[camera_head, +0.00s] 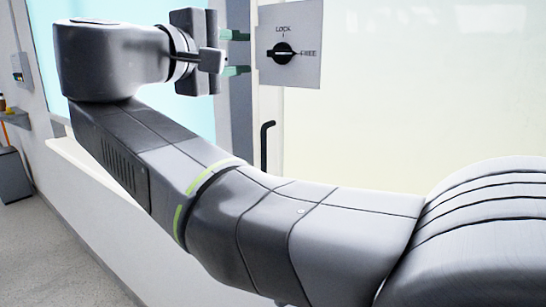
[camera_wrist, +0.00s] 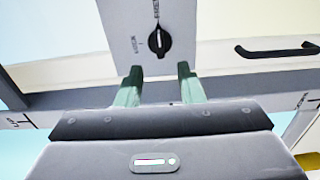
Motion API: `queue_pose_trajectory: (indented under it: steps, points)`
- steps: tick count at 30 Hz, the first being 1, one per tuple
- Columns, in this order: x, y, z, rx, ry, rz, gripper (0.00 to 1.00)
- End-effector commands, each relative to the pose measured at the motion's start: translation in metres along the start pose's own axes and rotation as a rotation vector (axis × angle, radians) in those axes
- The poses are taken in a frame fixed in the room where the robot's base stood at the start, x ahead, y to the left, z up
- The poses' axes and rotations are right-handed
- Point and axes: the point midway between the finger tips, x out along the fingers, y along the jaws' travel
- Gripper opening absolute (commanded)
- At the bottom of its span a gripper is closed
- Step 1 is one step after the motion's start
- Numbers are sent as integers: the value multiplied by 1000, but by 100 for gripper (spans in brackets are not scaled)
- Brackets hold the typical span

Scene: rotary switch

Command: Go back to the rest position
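The rotary switch is a black knob (camera_head: 283,53) on a light grey plate (camera_head: 306,75) marked LOCK at the top and FREE at the right. The knob's pointer is turned toward FREE. The knob also shows in the wrist view (camera_wrist: 159,41), beyond the fingertips. My gripper (camera_head: 240,53) is in front of the plate, its two green fingers spread apart with nothing between them. In the wrist view, my gripper (camera_wrist: 160,72) has a clear gap between its fingers, and the fingertips look apart from the knob.
A black door handle (camera_head: 266,147) stands below the switch plate; it also shows in the wrist view (camera_wrist: 278,51). A pale sill (camera_head: 92,172) runs along the wall under my arm. A grey bin (camera_head: 12,177) stands at the far left. The floor (camera_head: 50,255) at lower left is clear.

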Motion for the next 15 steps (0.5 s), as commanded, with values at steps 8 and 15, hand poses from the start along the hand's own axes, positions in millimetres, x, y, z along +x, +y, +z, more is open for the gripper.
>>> queue_pose_trajectory:
  steps: [8,15]
  points:
    - [-27,0,-1,0,4,-1,35]
    - [-37,0,1,1,-4,0,35]
